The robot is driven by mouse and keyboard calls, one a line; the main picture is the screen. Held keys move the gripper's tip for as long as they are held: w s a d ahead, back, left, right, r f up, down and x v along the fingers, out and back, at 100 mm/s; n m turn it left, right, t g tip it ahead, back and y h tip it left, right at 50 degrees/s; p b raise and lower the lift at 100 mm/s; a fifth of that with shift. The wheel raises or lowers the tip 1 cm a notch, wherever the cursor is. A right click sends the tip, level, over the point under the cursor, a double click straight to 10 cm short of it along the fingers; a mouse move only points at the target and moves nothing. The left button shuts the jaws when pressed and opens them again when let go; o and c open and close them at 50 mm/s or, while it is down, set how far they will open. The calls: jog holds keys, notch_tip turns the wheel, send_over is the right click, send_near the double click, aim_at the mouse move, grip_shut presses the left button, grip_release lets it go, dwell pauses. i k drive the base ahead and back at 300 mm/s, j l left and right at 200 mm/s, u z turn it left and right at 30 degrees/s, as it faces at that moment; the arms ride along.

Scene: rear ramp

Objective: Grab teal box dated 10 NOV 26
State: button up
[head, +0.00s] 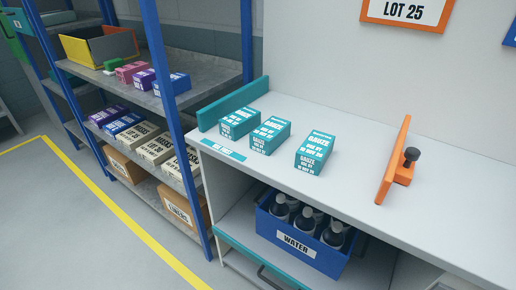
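Three teal and white boxes marked GAUZE stand in a row on the white counter (350,185): a left box (240,122), a middle box (270,135) and a right box (315,150). The left and middle boxes stand close together; a wider gap separates the right box. Each carries small date print ending in what looks like NOV 26. The print is too small for me to tell surely which reads 10 NOV 26. My gripper does not show in the head view.
A teal divider (233,104) borders the boxes on the left. An orange divider (394,163) with a black knob stands to their right. Bare counter lies between. Below is a blue WATER crate (297,244) with bottles. A stocked shelf rack (205,72) stands at left.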

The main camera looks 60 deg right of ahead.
aim_at(312, 156)
jog(key=k+l, duration=0.35)
jog(key=k, duration=0.2)
jog(key=k+l, duration=0.3)
jog(key=k, duration=0.25)
